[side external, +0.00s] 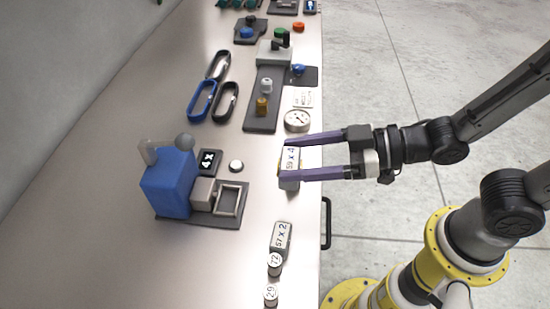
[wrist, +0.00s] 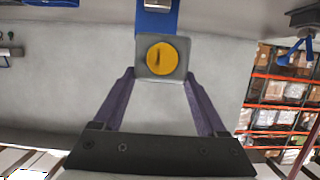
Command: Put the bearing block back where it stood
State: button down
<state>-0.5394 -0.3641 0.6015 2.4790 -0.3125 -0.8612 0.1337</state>
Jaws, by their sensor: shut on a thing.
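My gripper (side external: 284,159) is shut on a grey block, which I take as the bearing block (side external: 290,160), marked "59 x 4" on its face. The fingers are on either side of it, near the table's right edge. In the wrist view the block (wrist: 142,67) sits between the fingertips, with a round yellow disc on the face towards me. I cannot tell whether the block touches the table. A similar grey block (side external: 281,238) marked "57 x 2" stands nearer the front, apart from my gripper.
A blue machine (side external: 167,184) on a dark base stands to the left, with a metal frame (side external: 230,200). A dial gauge (side external: 297,120) is just behind my gripper. Round tags (side external: 271,295) lie at the front. Bare table (side external: 190,265) lies at the front left.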

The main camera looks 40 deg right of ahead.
jog(key=shift+s+d+r, duration=0.2)
jog(key=shift+s+r, duration=0.05)
jog(key=shift+w+a+f, duration=0.1)
jog(key=shift+a+f, duration=0.05)
jog(key=shift+f, duration=0.05)
jog(key=f, duration=0.6)
jog(key=d+f, duration=0.1)
jog(key=f, duration=0.2)
jog(key=shift+w, duration=0.3)
jog(key=shift+f, duration=2.05)
jog(key=shift+f, duration=0.15)
jog(key=shift+c, duration=1)
grip_release()
